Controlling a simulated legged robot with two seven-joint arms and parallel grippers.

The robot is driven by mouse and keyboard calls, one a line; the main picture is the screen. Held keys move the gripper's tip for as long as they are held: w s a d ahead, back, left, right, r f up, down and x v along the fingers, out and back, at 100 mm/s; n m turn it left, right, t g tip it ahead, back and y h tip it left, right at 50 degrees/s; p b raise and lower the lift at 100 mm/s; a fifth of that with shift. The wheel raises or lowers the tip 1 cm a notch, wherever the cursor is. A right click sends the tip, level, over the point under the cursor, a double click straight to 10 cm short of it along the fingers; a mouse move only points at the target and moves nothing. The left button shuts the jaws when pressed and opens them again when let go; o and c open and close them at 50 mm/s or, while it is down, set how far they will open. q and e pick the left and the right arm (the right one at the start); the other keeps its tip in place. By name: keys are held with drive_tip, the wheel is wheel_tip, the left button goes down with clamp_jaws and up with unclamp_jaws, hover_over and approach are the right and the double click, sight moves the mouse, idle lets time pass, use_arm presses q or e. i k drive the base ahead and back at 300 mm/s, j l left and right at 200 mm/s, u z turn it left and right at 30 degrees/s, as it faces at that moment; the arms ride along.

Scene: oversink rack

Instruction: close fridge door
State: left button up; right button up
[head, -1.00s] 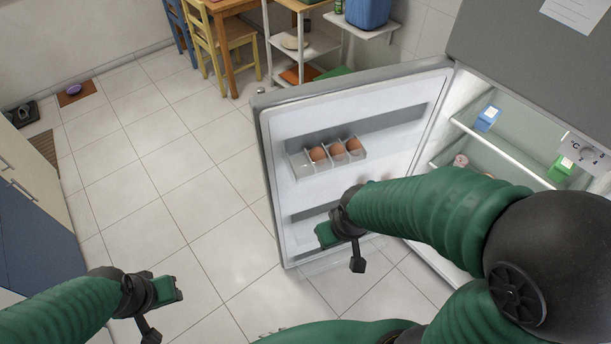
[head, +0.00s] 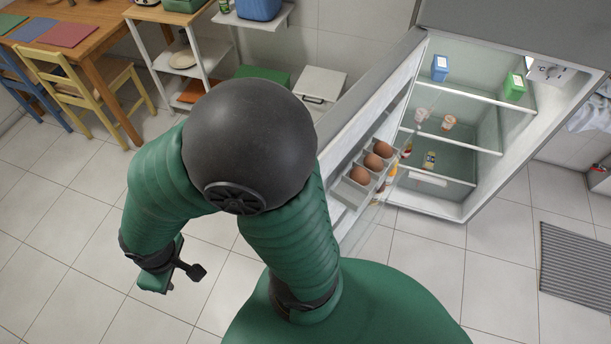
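The fridge (head: 445,207) stands at the right with its inside showing. Its door (head: 378,97) is hinged on the fridge's left side and stands wide open, swung out toward me. An egg holder with several brown eggs (head: 361,176) sits on the door's inner side.
A wooden table (head: 85,30), a yellow chair (head: 60,70) and a white shelf unit (head: 185,70) stand at the back left. A grey ribbed mat (head: 578,285) lies at the right. The tiled floor between is clear.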

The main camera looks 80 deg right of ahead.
sight(372, 111)
drive_tip(key=i+z, duration=0.85)
drive_tip(key=i+j+z, duration=0.25)
drive_tip(key=z, duration=0.2)
drive_tip(key=i+j+z, duration=0.45)
drive_tip(key=z, duration=2.55)
drive_tip(key=j+z, duration=0.3)
drive_tip(key=j, duration=0.25)
drive_tip(key=j+z, duration=0.25)
drive_tip(key=j, duration=0.3)
drive_tip(key=k+u, duration=0.2)
